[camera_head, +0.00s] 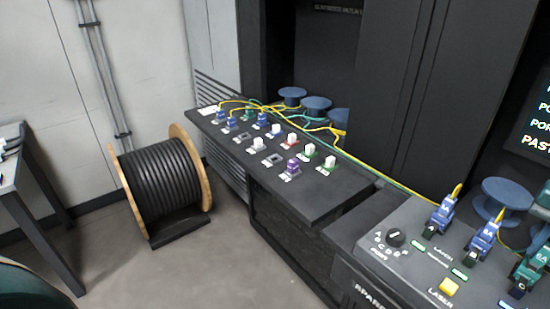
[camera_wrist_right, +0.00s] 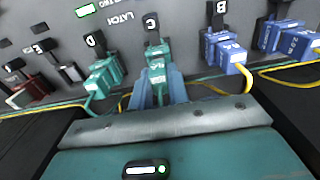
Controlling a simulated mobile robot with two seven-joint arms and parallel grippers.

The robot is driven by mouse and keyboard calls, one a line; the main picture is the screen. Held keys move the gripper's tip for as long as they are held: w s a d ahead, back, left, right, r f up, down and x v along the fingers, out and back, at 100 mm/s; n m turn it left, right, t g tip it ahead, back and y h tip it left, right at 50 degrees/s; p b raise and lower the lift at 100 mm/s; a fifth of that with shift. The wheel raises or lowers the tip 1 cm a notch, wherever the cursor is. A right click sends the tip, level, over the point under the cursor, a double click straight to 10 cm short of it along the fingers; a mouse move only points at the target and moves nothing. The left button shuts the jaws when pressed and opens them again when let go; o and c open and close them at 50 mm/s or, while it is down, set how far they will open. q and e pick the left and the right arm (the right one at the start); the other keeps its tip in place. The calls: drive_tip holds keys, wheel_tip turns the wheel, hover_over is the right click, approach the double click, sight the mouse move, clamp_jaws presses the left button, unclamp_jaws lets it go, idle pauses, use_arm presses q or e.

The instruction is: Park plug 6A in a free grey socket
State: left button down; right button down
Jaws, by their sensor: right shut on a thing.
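My right gripper (camera_wrist_right: 158,84) is shut on a green plug (camera_wrist_right: 155,62) at the position marked C on the tester, its blue fingers on both sides of it. This plug also shows at the right edge of the head view (camera_head: 529,268); its label looks like 6A but is small. It appears to be still in its port. The right gripper (camera_head: 541,236) is partly cut off there. Empty grey sockets show on the dark panel, one in the middle (camera_head: 244,136) and one nearer the front (camera_head: 271,160). My left gripper is out of view.
Blue plugs at A (camera_head: 441,215) and B (camera_head: 483,240) stand beside the held plug, and another green plug (camera_wrist_right: 103,72) is at D. Yellow and green cables run between tester and panel. The panel (camera_head: 325,200) also bears blue plugs, a purple plug (camera_head: 292,168) and several capped sockets.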

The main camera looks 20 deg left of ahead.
sight(549, 247)
drive_tip(key=shift+r+p, duration=1.55)
drive_tip(key=shift+r, duration=0.85)
